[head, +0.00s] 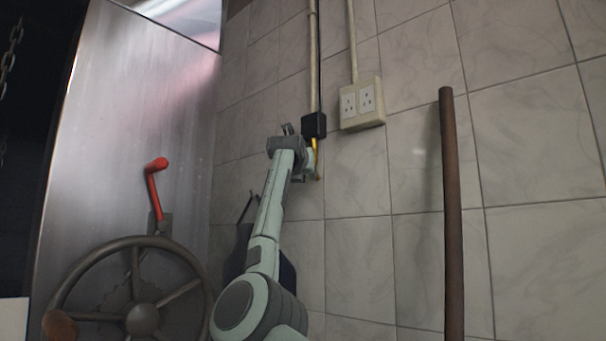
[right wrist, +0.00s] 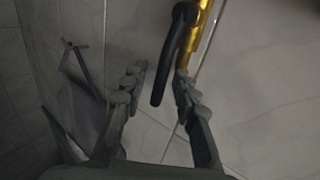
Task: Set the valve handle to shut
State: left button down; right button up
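The valve handle, a black lever (right wrist: 172,60), shows in the right wrist view on a yellow pipe (right wrist: 199,38). It hangs down roughly along the pipe, its free end between my fingers. In the head view the yellow pipe (head: 316,150) runs down the tiled wall below a black box; my gripper hides the lever there. My right gripper (head: 304,160) is at the pipe. In the wrist view its fingers (right wrist: 160,82) are open, one on each side of the lever, the right finger nearer to it. I cannot tell whether it touches. My left gripper is not in view.
A large handwheel (head: 143,319) and a red-handled lever (head: 152,188) are at the left by a metal panel (head: 125,130). A white double socket (head: 362,104) is right of the black box (head: 314,125). A brown upright pole (head: 451,200) stands further right.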

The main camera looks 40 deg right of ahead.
grip_shut()
dwell(0.3)
